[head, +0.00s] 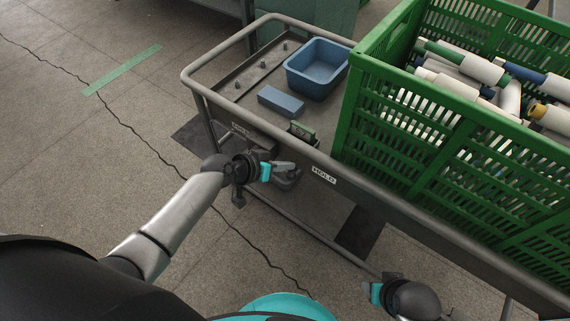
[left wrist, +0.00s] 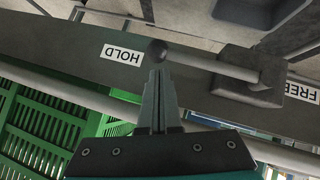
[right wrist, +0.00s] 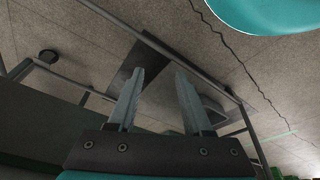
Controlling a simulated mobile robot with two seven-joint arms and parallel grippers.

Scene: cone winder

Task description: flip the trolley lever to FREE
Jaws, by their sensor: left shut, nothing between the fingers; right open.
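The trolley lever shows in the left wrist view as a pale rod with a dark ball knob (left wrist: 157,51). It runs from a grey pivot block (left wrist: 250,76) toward the HOLD label (left wrist: 122,54); the FREE label (left wrist: 302,91) is on the block's other side. My left gripper (left wrist: 158,75) is shut and empty, its tips right by the knob; I cannot tell whether they touch. In the head view my left gripper (head: 289,168) is at the trolley's (head: 420,217) near side and hides most of the lever. My right gripper (right wrist: 155,80) is open and empty, low beside the trolley.
On the trolley are a green crate (head: 400,125) of yarn cones, a blue bin (head: 318,70), a blue block (head: 281,101) and a small green display or card (head: 301,132). The HOLD label also shows in the head view (head: 323,175). The floor left of the trolley is clear.

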